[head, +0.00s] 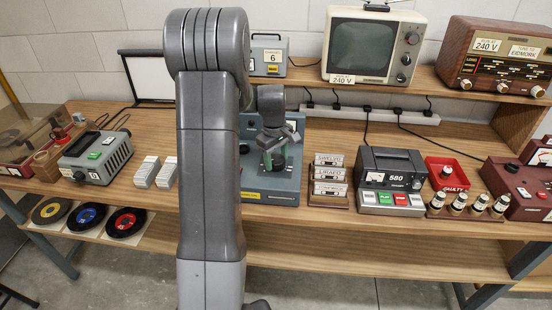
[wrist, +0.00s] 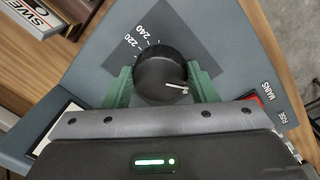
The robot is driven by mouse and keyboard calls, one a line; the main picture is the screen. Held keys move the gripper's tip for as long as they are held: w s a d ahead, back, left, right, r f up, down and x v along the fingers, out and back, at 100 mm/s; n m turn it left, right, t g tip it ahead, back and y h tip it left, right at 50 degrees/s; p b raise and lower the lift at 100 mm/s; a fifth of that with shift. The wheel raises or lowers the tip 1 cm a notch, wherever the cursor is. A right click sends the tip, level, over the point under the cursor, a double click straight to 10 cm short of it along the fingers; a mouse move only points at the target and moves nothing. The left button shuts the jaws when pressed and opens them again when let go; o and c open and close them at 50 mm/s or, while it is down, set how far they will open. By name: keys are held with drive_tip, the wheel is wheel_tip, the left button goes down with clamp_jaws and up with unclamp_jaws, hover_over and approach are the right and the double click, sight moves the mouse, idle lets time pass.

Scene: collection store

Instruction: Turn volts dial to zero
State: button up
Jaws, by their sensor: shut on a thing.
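The volts dial (wrist: 160,72) is a round black knob with a pale pointer line, on the sloped face of a grey-blue unit (head: 285,190). In the wrist view my gripper (wrist: 162,85) has its green fingers on both sides of the knob, shut on it. The pointer aims toward the lower right of that view. The marks 220 and 240 show at the knob's upper left; other marks are hidden by the knob and gripper. In the head view my gripper (head: 272,158) is over the unit's face, and my arm hides the unit's left part.
A MAINS label (wrist: 268,92) and a red part (wrist: 254,99) sit beside my gripper. A television (head: 372,45) is on the shelf above.

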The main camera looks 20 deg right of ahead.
sight(275, 162)
drive_tip(key=shift+d+n, duration=0.1)
drive_tip(key=shift+n, duration=0.5)
drive_tip(key=o, duration=1)
drive_tip(key=shift+c, duration=0.2)
wheel_tip(275, 162, up, 14)
drive_tip(key=a+b, duration=0.1)
drive_tip(key=shift+s, duration=0.25)
drive_tip(key=shift+f, duration=0.1)
drive_tip(key=f, duration=0.9)
drive_tip(key=d+f+p, duration=0.1)
drive_tip(key=f, duration=0.4)
drive_tip(key=shift+w, duration=0.2)
drive_tip(key=shift+r, duration=0.1)
